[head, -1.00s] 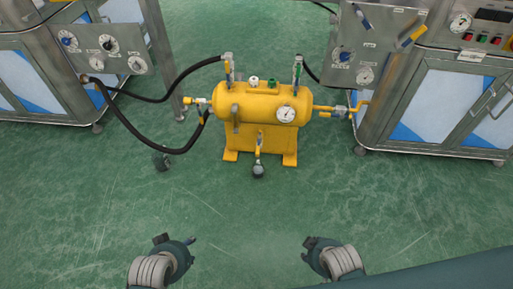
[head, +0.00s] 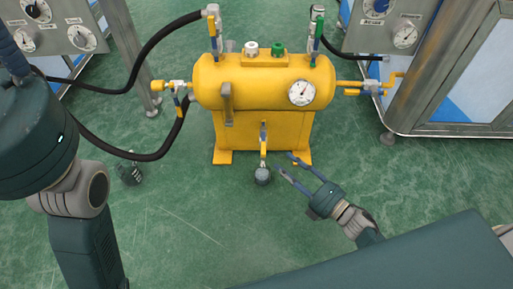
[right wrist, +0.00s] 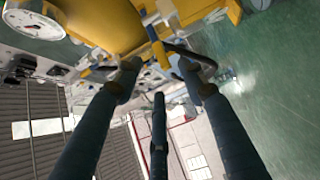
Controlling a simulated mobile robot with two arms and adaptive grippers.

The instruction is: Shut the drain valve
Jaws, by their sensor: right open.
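The drain valve (head: 263,139) hangs at the lower front middle of the yellow tank (head: 235,88), with a yellow lever and a round grey end below it. My right gripper (head: 286,163) is open just right of the valve, its fingers pointing up and left toward it. In the right wrist view the dark fingers are spread and empty, and the yellow lever (right wrist: 156,48) shows beyond and between their tips. I see no contact with it. My left arm fills the left of the head view; its gripper is out of the picture.
Black hoses (head: 140,62) run from the tank's left side. A side valve (head: 180,92) is at its left, and yellow piping (head: 365,88) leads right to a steel cabinet (head: 448,75). A dark object (head: 129,173) lies on the floor to the left. Green floor is clear in front.

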